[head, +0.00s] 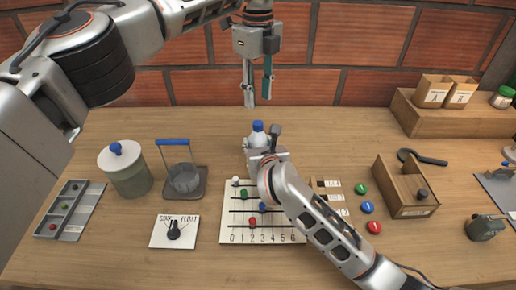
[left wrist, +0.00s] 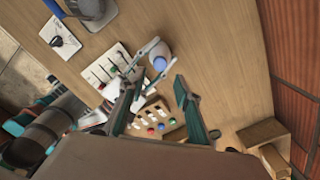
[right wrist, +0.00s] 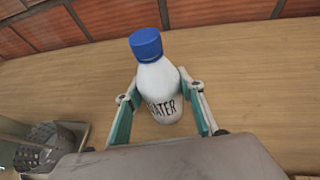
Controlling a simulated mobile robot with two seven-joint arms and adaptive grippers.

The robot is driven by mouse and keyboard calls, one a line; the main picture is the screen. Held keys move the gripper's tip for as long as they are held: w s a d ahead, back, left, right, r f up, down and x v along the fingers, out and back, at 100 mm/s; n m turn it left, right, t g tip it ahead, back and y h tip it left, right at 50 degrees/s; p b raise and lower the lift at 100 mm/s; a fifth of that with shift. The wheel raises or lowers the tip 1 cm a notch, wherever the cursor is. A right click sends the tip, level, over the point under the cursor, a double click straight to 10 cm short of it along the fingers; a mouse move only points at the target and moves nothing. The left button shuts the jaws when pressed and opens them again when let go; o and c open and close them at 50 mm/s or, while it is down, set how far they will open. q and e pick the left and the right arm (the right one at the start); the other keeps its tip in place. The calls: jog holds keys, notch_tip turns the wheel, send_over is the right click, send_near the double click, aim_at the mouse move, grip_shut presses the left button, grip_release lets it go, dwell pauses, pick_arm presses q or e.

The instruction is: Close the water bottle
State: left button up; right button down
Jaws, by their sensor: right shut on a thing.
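The white water bottle (head: 258,139) stands upright near the back of the table, with its blue cap (head: 257,126) on top. In the right wrist view the bottle (right wrist: 158,88) carries the word "WATER", and the cap (right wrist: 146,43) sits over the neck; I cannot tell how tight it is. My right gripper (right wrist: 160,115) is shut on the bottle's lower body, one finger on each side. My left gripper (head: 258,96) is open and empty, pointing down above the bottle. In the left wrist view the cap (left wrist: 159,64) shows beyond the spread fingers, apart from them.
A numbered slider board (head: 237,231) lies in front of the bottle, partly under my right arm. A wooden box (head: 402,190) and coloured buttons (head: 367,207) are right. The brick wall (head: 350,50) is close behind.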

aim_at(258, 123)
pick_arm(q)
jog(key=shift+f, duration=0.1)
jog(key=shift+f, duration=3.9)
grip_shut()
